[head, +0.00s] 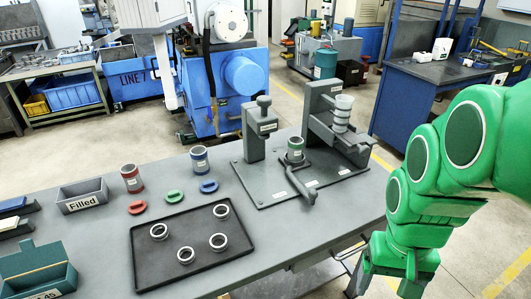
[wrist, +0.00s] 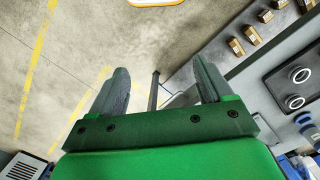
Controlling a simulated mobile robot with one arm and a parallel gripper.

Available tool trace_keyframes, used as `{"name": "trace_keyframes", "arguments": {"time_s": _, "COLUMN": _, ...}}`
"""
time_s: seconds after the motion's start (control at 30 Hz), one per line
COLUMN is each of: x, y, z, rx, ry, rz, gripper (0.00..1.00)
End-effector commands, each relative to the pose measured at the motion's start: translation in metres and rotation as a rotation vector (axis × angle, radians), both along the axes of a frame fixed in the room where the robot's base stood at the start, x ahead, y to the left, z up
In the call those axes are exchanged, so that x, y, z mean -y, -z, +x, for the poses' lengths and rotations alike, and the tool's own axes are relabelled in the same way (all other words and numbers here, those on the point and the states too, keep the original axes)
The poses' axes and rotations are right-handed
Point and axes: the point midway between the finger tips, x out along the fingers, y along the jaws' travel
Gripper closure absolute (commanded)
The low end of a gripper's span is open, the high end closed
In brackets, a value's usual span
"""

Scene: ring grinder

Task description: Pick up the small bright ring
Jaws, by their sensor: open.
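A grey fixture plate (head: 262,190) with a lever and upright posts stands between my arm and the tray. Red (head: 132,178) and blue (head: 200,160) cups stand behind the tray. A "Filled" bin (head: 82,196) is at the left. Two round dark-centred items (wrist: 300,75) show at the wrist view's right.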

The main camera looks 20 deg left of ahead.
Motion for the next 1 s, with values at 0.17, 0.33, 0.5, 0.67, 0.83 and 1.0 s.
{"name": "trace_keyframes", "arguments": {"time_s": 0.17, "x": -0.042, "y": 0.006, "z": 0.037, "rx": 0.029, "ry": -0.077, "rz": -0.003, "gripper": 0.21}}
{"name": "trace_keyframes", "arguments": {"time_s": 0.33, "x": -0.089, "y": 0.015, "z": 0.064, "rx": 0.059, "ry": -0.147, "rz": 0.0, "gripper": 0.21}}
{"name": "trace_keyframes", "arguments": {"time_s": 0.5, "x": -0.143, "y": 0.025, "z": 0.085, "rx": 0.09, "ry": -0.22, "rz": 0.008, "gripper": 0.21}}
{"name": "trace_keyframes", "arguments": {"time_s": 0.67, "x": -0.198, "y": 0.038, "z": 0.096, "rx": 0.117, "ry": -0.289, "rz": 0.02, "gripper": 0.21}}
{"name": "trace_keyframes", "arguments": {"time_s": 0.83, "x": -0.261, "y": 0.054, "z": 0.099, "rx": 0.145, "ry": -0.362, "rz": 0.036, "gripper": 0.21}}
{"name": "trace_keyframes", "arguments": {"time_s": 1.0, "x": -0.326, "y": 0.073, "z": 0.091, "rx": 0.17, "ry": -0.439, "rz": 0.056, "gripper": 0.21}}
